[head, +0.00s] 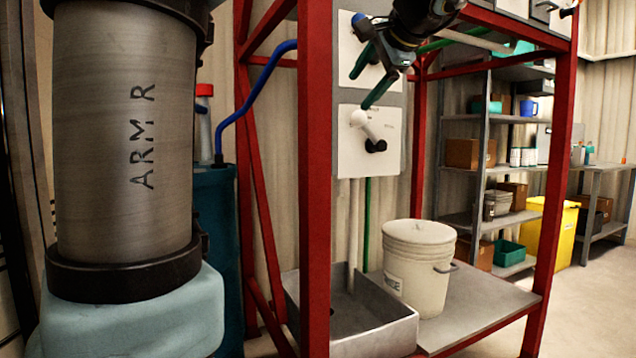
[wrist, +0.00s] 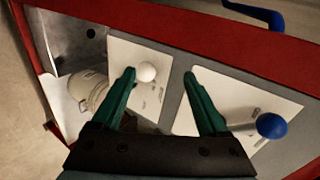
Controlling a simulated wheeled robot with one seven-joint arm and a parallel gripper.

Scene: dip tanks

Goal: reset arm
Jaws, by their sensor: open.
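My gripper (head: 360,92) is at the upper middle of the head view, in front of the panel on the red frame. Its two green fingers are spread apart with nothing between them. In the wrist view my gripper (wrist: 160,75) also shows open and empty. A lever with a white ball end (head: 358,118) sits on the lower white plate, just below the fingers. In the wrist view the white ball (wrist: 147,71) appears between the fingertips, nearer the left one; I cannot tell its depth from them. A blue ball knob (head: 358,18) is on the plate above.
Red frame posts (head: 316,180) stand close around the panel. Below are a grey metal basin (head: 365,335) and a lidded white bucket (head: 415,275) on a grey shelf. A blue pipe (head: 240,95) runs at the left. Shelving (head: 487,150) and a yellow bin (head: 563,235) are farther back right.

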